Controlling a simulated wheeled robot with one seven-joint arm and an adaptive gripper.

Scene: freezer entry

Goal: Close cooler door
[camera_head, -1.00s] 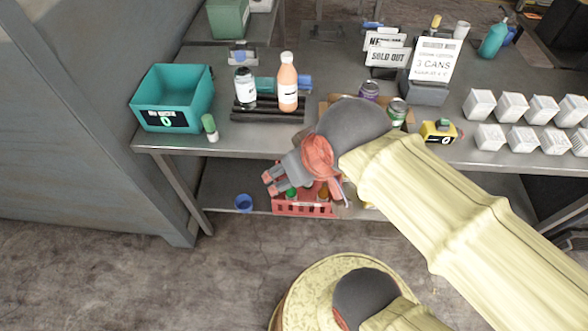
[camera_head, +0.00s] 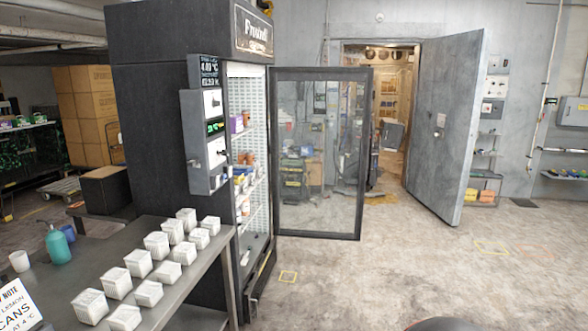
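The cooler (camera_head: 165,150) is a tall black cabinet with lit shelves of goods, left of the middle. Its glass door (camera_head: 318,150) has a dark frame and stands swung open to the right, showing the shelf opening. A grey box with small displays (camera_head: 205,140) is fixed at the cooler's front edge. My gripper is not in view; only a dark rounded part of my own body shows at the bottom edge, right of the middle.
A metal table (camera_head: 195,285) with several white containers (camera_head: 138,263) stands at the front left. Behind the cooler door, a heavy grey room door (camera_head: 445,125) stands open. The concrete floor (camera_head: 400,255) in front of the cooler door is clear.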

